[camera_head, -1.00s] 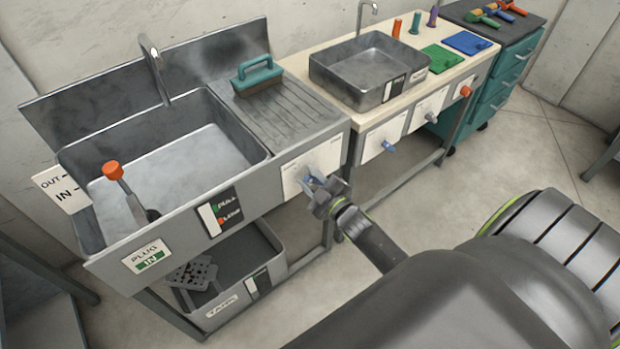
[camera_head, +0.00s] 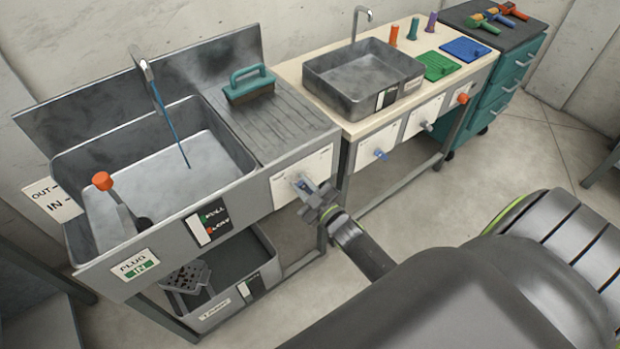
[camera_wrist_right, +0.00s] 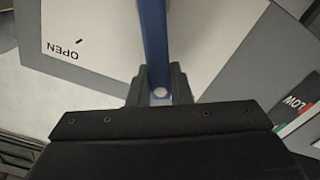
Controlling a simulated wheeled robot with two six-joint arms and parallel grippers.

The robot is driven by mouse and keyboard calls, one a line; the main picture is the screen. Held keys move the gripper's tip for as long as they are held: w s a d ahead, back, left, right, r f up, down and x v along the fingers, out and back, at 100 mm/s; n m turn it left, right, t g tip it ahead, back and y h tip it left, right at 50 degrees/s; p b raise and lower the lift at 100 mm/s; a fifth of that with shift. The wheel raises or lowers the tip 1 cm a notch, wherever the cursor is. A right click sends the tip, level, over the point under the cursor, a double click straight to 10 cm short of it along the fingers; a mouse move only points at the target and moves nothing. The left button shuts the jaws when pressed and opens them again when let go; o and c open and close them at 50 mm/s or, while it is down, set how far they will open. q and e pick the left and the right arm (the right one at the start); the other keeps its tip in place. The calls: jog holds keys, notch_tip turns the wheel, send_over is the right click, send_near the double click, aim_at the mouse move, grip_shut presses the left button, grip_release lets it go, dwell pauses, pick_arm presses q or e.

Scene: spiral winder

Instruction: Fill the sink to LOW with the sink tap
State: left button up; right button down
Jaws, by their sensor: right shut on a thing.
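The metal sink (camera_head: 95,251) stands at the left with its tap spout (camera_head: 142,66) above it. A thin blue stream of water (camera_head: 172,128) runs from the spout into the basin. My right gripper (camera_head: 308,188) is at the white panel (camera_head: 284,188) on the sink's front. It is shut on the blue tap lever, which shows in the right wrist view (camera_wrist_right: 154,40) between the fingers, beside the word OPEN. The level gauge (camera_head: 209,223) with green and red marks is on the sink front. My left gripper is not in view.
An orange-topped plug lever (camera_head: 103,182) stands at the basin's left. A brush with a teal handle (camera_head: 249,83) lies on the drainboard. A tray (camera_head: 215,314) sits below the sink. A second basin (camera_head: 362,77) stands on the neighbouring bench. The floor at right is clear.

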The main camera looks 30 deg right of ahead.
jog(key=shift+d+r+m+p, duration=0.4)
jog(key=shift+d+m+p, duration=0.25)
jog(key=shift+m, duration=0.35)
jog(key=shift+d+m, duration=0.25)
jog(key=shift+m, duration=0.15)
jog(key=m, duration=0.1)
jog(key=d+m+p, duration=0.1)
jog(key=shift+w+d+r+m+p, duration=0.2)
jog(key=shift+m+p, duration=0.1)
jog(key=shift+m, duration=0.1)
jog(key=m, duration=0.1)
jog(key=d+m, duration=0.1)
jog(key=shift+d+f+m, duration=0.25)
jog(key=shift+d+m, duration=0.05)
jog(key=shift+m, duration=0.1)
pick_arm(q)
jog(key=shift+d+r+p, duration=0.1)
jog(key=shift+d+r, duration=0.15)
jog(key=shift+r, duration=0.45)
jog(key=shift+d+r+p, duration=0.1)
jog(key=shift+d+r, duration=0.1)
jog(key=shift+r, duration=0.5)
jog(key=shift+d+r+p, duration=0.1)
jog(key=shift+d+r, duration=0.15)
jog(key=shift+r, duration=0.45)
pick_arm(e)
jog(key=shift+d+f+m, duration=0.15)
jog(key=shift+d+m, duration=0.3)
jog(key=shift+m, duration=0.35)
